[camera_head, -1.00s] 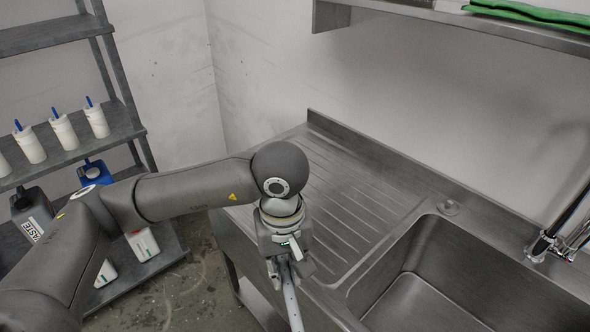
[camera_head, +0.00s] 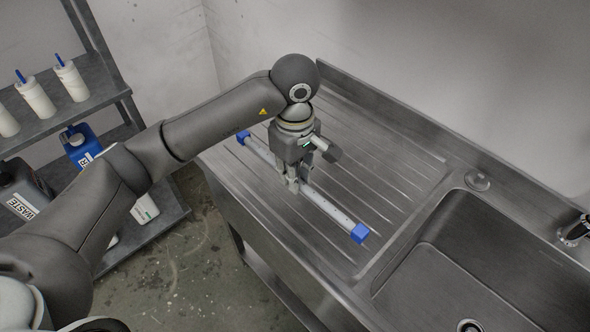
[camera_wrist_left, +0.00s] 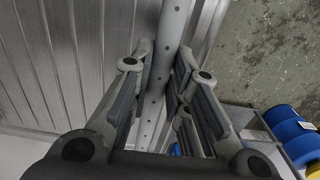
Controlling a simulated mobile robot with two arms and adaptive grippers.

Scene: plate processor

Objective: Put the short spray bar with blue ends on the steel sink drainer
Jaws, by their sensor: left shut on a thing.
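The short spray bar (camera_head: 327,207) is a grey perforated tube with a blue cap at each end. My left gripper (camera_head: 294,186) is shut on it near its middle, over the front part of the ribbed steel drainer (camera_head: 385,180). In the left wrist view the tube (camera_wrist_left: 168,50) runs between the two fingers (camera_wrist_left: 152,85). The bar lies roughly along the drainer's front edge; whether it touches the surface I cannot tell. My right gripper is not in view.
The sink basin (camera_head: 440,275) opens to the right of the drainer, with a tap (camera_head: 574,230) behind it. A shelf rack (camera_head: 62,118) with white bottles and canisters stands at the left. The back of the drainer is clear.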

